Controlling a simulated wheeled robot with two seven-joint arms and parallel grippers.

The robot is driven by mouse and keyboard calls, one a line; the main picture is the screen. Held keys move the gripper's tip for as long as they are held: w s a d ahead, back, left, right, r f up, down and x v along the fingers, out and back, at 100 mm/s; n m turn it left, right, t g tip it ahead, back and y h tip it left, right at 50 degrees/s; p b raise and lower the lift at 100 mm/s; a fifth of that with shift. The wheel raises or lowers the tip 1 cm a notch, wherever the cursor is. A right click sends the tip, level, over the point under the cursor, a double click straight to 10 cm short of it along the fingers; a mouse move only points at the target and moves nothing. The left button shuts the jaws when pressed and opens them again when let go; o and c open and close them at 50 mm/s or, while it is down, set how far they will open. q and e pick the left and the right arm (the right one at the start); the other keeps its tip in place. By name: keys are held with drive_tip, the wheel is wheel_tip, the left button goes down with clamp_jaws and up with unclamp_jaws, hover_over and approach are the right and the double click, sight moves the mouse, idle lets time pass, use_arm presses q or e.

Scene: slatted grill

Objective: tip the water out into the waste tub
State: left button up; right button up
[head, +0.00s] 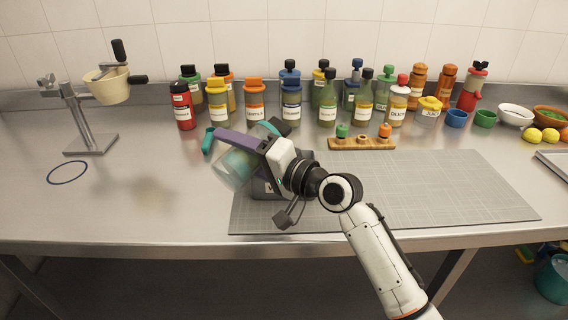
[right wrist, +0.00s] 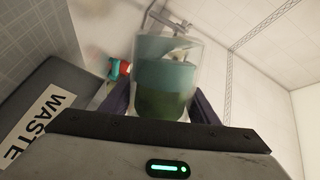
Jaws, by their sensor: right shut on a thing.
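My right gripper (head: 243,150), with purple fingers, is shut on a clear container (head: 232,170) with teal and green contents. The container is held tilted, and much of it is hidden by the gripper in the head view. In the right wrist view the container (right wrist: 168,75) sits between the purple fingers. The dark grey waste tub (head: 268,188) is behind and below the gripper, partly covered by it. Its side with the WASTE label (right wrist: 38,125) shows at the left of the right wrist view. I cannot tell whether any water is leaving the container. My left gripper is out of view.
A grey mat (head: 440,190) covers the counter's right front. A wooden rack (head: 350,144) and several labelled bottles (head: 291,105) stand behind. A metal stand (head: 88,130) with a cream pot is at the left, near a blue ring (head: 67,172). The left front counter is mostly clear.

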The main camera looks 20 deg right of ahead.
drive_tip(key=shift+r, duration=0.1)
drive_tip(key=d+m, duration=0.1)
drive_tip(key=w+d+m+p, duration=0.1)
drive_tip(key=shift+r+m, duration=0.4)
